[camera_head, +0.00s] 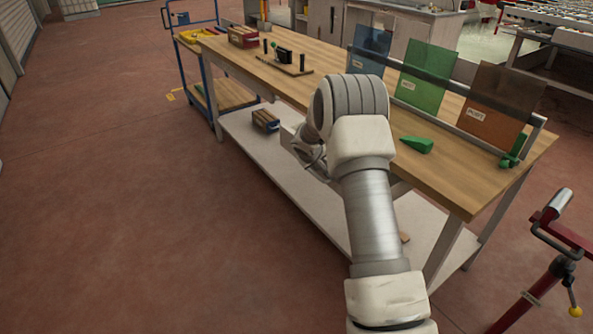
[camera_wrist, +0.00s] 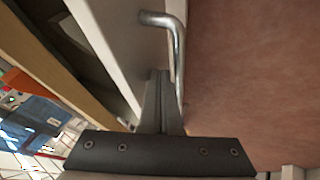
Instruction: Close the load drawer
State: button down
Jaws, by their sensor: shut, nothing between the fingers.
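The load drawer's pale front panel (camera_wrist: 112,35) stands upright in the wrist view, with a bent metal handle (camera_wrist: 179,50) on its outer side. A dark gap between the panel and the wooden tabletop edge (camera_wrist: 65,65) suggests that the drawer stands partly out. My gripper (camera_wrist: 160,74) is shut and empty. Its fingertips are close beside the panel and handle; I cannot tell whether they touch. In the head view, my arm hides most of the drawer and gripper below the front edge of the workbench (camera_head: 325,62).
Upright blue (camera_head: 371,48), green (camera_head: 426,75) and brown (camera_head: 500,100) panes stand in a rack on the bench. A green wedge (camera_head: 416,145) lies before them. A blue trolley (camera_head: 213,95) stands at the far end. A red stand (camera_head: 558,255) is at right. The left floor is clear.

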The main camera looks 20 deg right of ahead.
jog(key=w+d+p, duration=0.1)
jog(key=d, duration=0.2)
jog(key=w+d+p, duration=0.1)
jog(key=d, duration=0.1)
jog(key=d+p, duration=0.1)
jog(key=d, duration=0.2)
jog(key=shift+w+d, duration=0.3)
jog(key=shift+w, duration=0.1)
